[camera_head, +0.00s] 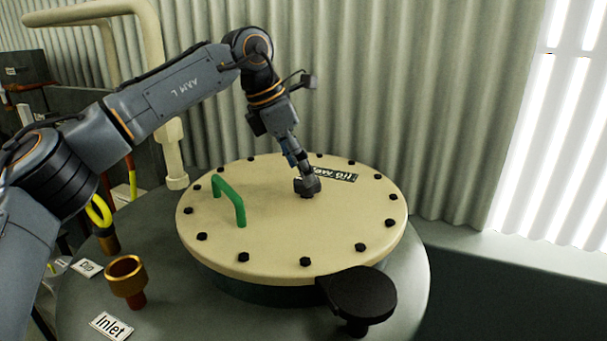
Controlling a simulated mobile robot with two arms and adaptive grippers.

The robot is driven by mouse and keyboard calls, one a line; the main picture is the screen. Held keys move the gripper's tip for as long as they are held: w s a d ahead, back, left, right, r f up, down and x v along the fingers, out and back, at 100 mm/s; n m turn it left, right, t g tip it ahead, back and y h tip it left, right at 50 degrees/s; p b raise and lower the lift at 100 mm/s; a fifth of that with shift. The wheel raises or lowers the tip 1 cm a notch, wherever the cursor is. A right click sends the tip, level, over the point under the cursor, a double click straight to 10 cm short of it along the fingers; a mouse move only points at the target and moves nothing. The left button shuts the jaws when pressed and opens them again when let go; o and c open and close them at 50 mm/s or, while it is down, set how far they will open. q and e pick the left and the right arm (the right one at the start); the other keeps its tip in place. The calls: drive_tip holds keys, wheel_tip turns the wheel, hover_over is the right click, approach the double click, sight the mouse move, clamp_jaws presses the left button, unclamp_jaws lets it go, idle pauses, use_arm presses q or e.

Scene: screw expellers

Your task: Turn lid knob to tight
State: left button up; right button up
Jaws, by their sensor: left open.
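A round cream lid (290,215) with dark bolts around its rim lies on a dark drum (400,265). A green handle (229,190) stands on its left part, and a label reading "Raw oil" (345,176) lies towards the back. A black round knob (366,295) sits at the lid's front right edge, overlapping the rim. My left gripper (305,188) is open, pointing down over the middle of the lid, behind and left of the black knob and apart from it. Its fingertips are small and dark, and I cannot tell whether they touch the lid. My right gripper is out of view.
A brass fitting (126,274) stands left of the lid near the "Inlet" label (111,326). A cream pipe (168,130) rises at the back left. A corrugated wall (410,100) stands behind. The space right of the lid is clear.

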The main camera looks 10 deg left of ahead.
use_arm(q)
drive_tip(key=v, duration=0.9)
drive_tip(key=shift+a+r, duration=0.15)
drive_tip(key=shift+s, duration=0.15)
